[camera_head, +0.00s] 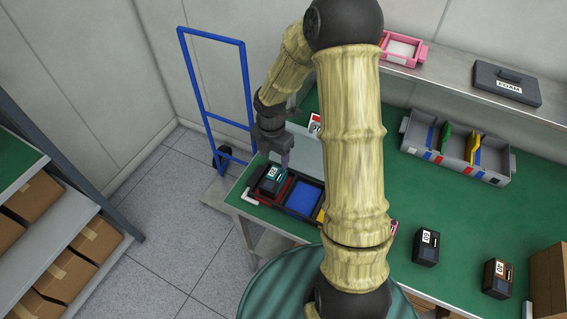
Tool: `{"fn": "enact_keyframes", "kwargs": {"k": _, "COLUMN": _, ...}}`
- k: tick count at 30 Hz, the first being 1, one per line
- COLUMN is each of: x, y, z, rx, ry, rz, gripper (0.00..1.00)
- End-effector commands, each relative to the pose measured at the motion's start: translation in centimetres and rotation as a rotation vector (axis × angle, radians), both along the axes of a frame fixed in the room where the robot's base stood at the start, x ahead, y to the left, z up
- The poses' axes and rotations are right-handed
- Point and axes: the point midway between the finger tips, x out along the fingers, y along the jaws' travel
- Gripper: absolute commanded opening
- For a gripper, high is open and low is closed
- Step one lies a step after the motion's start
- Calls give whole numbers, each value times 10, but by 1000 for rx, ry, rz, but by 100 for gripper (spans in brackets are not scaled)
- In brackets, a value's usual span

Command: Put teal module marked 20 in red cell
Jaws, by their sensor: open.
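The teal module with a white number label (271,179) is at the left end of the dark profile frame (300,211), at the red cell (287,188). Red edging shows along its right side. The module looks set in or over that cell; I cannot tell whether it sits flat on the bottom. My gripper (284,162) is open, just above and behind the module. One finger shows at the module's upper right; the other is hard to make out. A blue cell (303,198) is empty, and a yellow cell (321,215) is partly hidden by my arm.
Two dark modules, one marked 60 (427,246) and one marked 40 (498,278), stand on the green table (465,215). A grey divided bin (455,150) stands behind them. A blue-framed cart (215,90) is beside the table's left end.

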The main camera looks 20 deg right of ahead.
Motion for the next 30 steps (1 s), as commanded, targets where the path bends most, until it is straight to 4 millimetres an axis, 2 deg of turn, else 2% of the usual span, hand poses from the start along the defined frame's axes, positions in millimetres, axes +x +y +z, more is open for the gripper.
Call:
{"fn": "enact_keyframes", "kwargs": {"k": 15, "x": -62, "y": 0, "z": 65, "rx": 24, "ry": -99, "rz": -966, "gripper": 63}}
{"fn": "enact_keyframes", "kwargs": {"k": 30, "x": -129, "y": 0, "z": 109, "rx": 205, "ry": -147, "rz": -1958, "gripper": 63}}
